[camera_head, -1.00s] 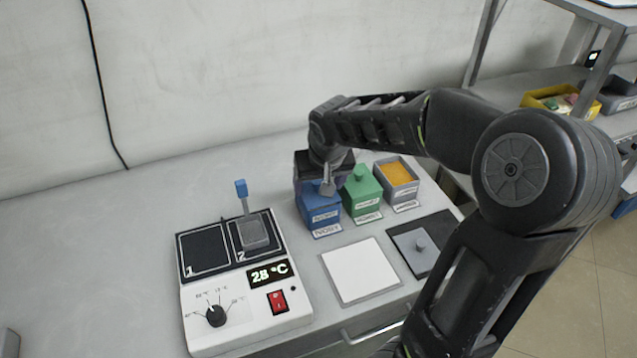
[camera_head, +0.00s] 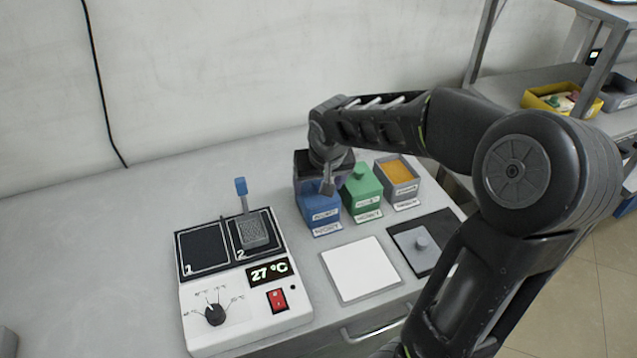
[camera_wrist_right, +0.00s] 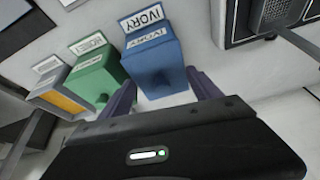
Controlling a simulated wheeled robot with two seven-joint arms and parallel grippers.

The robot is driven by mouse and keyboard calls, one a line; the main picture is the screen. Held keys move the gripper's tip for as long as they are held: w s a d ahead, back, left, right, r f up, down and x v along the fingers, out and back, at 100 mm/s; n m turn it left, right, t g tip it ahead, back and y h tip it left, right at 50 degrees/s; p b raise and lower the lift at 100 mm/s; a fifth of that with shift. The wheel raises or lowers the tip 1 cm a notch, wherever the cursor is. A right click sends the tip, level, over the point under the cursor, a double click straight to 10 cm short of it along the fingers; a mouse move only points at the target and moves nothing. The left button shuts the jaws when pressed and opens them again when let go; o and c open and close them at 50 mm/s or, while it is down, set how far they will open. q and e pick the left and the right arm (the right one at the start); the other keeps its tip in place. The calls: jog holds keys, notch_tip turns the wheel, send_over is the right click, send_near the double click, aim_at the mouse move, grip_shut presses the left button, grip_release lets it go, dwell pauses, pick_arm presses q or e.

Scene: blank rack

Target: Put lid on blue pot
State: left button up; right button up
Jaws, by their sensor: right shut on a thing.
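The blue pot (camera_head: 323,219) stands on the bench in front of the wall, with an IVORY label. It also shows in the right wrist view (camera_wrist_right: 160,62). My right gripper (camera_head: 326,186) is low over its top. In the wrist view its two fingers (camera_wrist_right: 165,94) stand on either side of the blue top, apparently shut on the blue lid (camera_wrist_right: 163,88). The lid seems to lie on or just over the pot; any gap and its knob are hidden by the gripper. My left gripper is not in view.
A green lidded pot (camera_head: 361,196) and an open grey pot (camera_head: 398,187) with orange contents stand close to the right. A grey lid (camera_head: 422,243) lies on a dark pad. A white pad (camera_head: 360,269) and a two-place heater (camera_head: 240,312) are in front.

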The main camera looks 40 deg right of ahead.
jog(key=shift+s+f, duration=0.1)
jog(key=shift+f, duration=0.05)
jog(key=o, duration=1.5)
jog(key=shift+a, duration=0.1)
jog(key=shift+o, duration=0.2)
jog(key=shift+o, duration=0.2)
jog(key=shift+r+p, duration=2.4)
jog(key=shift+r, duration=1.2)
